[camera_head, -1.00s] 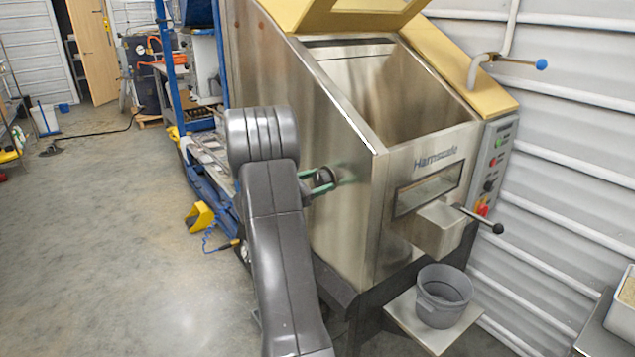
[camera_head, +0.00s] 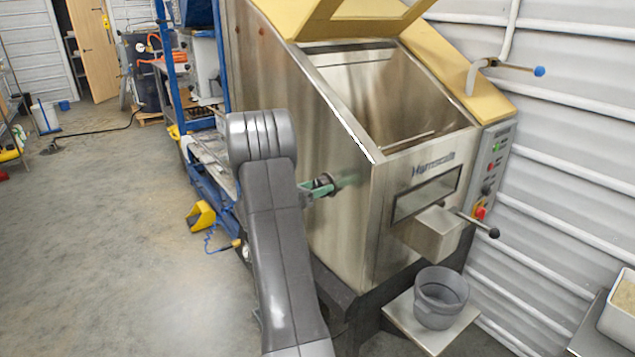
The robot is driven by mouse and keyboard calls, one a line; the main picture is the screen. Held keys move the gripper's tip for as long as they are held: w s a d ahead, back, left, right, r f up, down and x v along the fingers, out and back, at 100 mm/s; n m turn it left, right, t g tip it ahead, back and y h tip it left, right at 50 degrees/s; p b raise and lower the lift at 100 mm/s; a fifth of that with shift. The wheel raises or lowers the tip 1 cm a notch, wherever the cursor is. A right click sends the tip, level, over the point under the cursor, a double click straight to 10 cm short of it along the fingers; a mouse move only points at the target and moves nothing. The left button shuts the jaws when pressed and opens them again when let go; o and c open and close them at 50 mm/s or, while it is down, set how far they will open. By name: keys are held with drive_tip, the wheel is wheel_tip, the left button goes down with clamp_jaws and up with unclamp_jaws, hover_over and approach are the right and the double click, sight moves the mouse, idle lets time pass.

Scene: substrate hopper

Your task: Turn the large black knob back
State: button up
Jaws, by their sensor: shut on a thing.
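The large black knob (camera_head: 324,179) sits on the left side wall of the steel hopper (camera_head: 345,228). Only a small dark part of it shows between my fingers. My gripper (camera_head: 328,186), with green fingers, is shut on the knob close to the wall. My grey arm comes up from the bottom of the picture and hides the left part of this wall. The knob's marking or pointer cannot be seen.
A black-knobbed lever (camera_head: 493,232) sticks out beside the front spout (camera_head: 432,234). A grey bucket (camera_head: 441,298) stands on a shelf below. A control panel (camera_head: 492,172) is at the right. Open floor (camera_head: 110,240) lies to the left, beside a blue rack (camera_head: 205,187).

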drive_tip(key=n+p, duration=0.2)
drive_tip(key=n, duration=0.1)
drive_tip(key=shift+r+n+p, duration=0.15)
drive_tip(key=shift+n+p, duration=0.15)
drive_tip(key=shift+w+a+n+p, duration=0.1)
drive_tip(key=shift+n+p, duration=0.8)
drive_tip(key=shift+n, duration=0.6)
drive_tip(key=shift+f, duration=0.2)
drive_tip(key=o, duration=1)
drive_tip(key=shift+a, duration=0.1)
drive_tip(key=b+v, duration=0.2)
drive_tip(key=v, duration=1.1)
drive_tip(key=shift+s+a, duration=0.25)
drive_tip(key=shift+s, duration=0.05)
